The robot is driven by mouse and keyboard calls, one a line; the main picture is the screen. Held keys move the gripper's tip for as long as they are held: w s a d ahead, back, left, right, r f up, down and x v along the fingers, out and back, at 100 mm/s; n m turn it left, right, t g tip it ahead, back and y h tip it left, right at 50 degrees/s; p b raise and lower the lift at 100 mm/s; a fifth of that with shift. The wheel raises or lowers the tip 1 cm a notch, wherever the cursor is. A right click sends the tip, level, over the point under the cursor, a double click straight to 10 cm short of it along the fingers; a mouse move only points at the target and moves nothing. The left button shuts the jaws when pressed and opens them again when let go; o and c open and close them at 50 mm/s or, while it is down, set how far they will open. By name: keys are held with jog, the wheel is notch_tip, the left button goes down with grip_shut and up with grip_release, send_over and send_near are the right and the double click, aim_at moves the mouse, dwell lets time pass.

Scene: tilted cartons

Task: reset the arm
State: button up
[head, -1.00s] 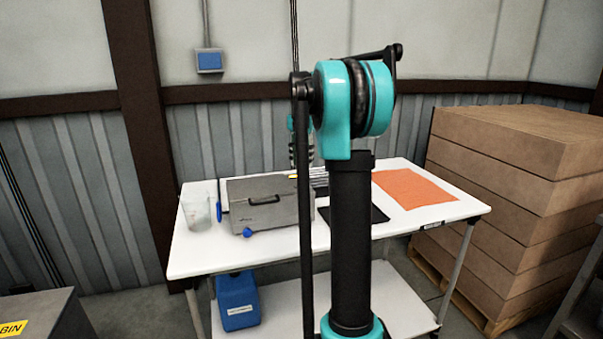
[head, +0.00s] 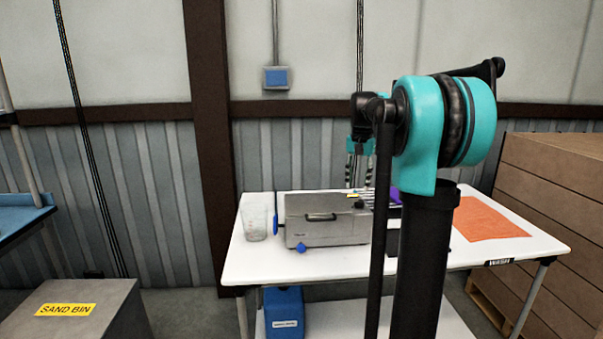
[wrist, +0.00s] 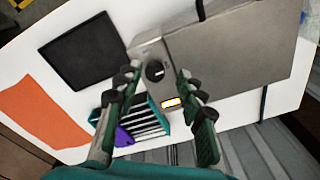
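My arm stands upright in the right half of the head view, with a teal joint at its top. My gripper (head: 358,165) shows partly behind the arm, hanging over the back of the white table (head: 265,270). In the wrist view my gripper (wrist: 158,82) has its two fingers spread apart with nothing between them. Below the fingers are a grey metal box (wrist: 235,55) with a black knob and a teal slotted rack (wrist: 150,122) with a purple part. I cannot tell the exact height of the fingers above them.
The grey box (head: 325,230) stands beside a clear beaker (head: 255,222). An orange mat (head: 490,222) and a dark flat pad (wrist: 82,52) lie on the table. Stacked cartons (head: 550,190) are at right, a sand bin (head: 85,315) at lower left. A blue container (head: 284,312) is below the tabletop.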

jog(key=s+a+f+n, duration=0.1)
jog(key=s+f, duration=0.3)
jog(key=s+a+f+n+t, duration=0.1)
jog(key=s+a+f, duration=0.1)
jog(key=s+f, duration=0.3)
jog(key=s+a+f+n, duration=0.1)
jog(key=s+a+f, duration=0.1)
jog(key=s+f, duration=0.2)
jog(key=shift+s+f+t, duration=0.35)
jog(key=shift+f+t, duration=0.05)
jog(key=shift+f, duration=0.15)
jog(key=s+a+f+n+t, duration=0.1)
jog(key=s+a+f+n, duration=0.1)
jog(key=s+f, duration=1.1)
jog(key=s+n, duration=0.1)
jog(key=s, duration=0.2)
jog(key=shift+a+n+t, duration=0.3)
jog(key=shift+a+n, duration=0.1)
